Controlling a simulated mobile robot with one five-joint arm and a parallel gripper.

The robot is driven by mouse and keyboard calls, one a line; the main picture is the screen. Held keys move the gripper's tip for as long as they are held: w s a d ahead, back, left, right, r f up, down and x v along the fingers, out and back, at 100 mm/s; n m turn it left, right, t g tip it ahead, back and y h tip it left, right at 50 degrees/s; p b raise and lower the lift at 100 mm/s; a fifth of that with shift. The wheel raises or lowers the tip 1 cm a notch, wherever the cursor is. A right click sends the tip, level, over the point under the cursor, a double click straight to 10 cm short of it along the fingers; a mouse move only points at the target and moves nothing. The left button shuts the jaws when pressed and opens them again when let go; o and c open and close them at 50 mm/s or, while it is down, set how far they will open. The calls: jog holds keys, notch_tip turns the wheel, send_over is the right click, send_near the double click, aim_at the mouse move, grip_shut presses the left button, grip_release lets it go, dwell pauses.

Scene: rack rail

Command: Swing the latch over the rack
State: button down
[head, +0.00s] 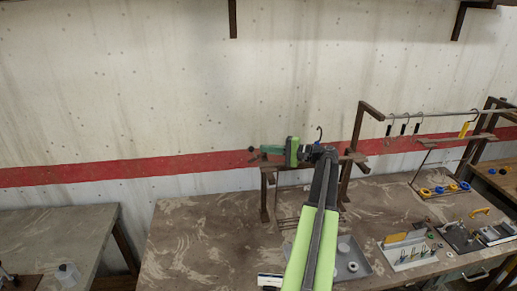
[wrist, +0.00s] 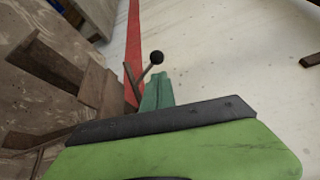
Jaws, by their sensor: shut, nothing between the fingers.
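The latch shows in the wrist view as a thin lever with a dark ball knob (wrist: 157,57), standing up beside brown rack bars. In the head view a small dark knob sits just left of my gripper at the left end of the brown rack (head: 265,190). The rack also shows in the wrist view (wrist: 48,62). My gripper (head: 268,149) is shut and empty, pointing left above the rack. In the wrist view its teal fingers (wrist: 158,92) are together, close to the lever; I cannot tell whether they touch it. The lever's pivot is hidden.
A rail (head: 440,114) with several hanging hooks stands at the right on brown brackets. A grey tray (head: 378,269) and small fixtures cover the right front of the workbench (head: 185,235). The bench's left part is clear. The wall with a red stripe is close behind the rack.

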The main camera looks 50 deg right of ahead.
jog(key=f+v, duration=0.1)
jog(key=v, duration=1.2)
jog(key=shift+s+d+r+p, duration=0.25)
jog(key=shift+r+p, duration=0.05)
jog(key=shift+r, duration=0.15)
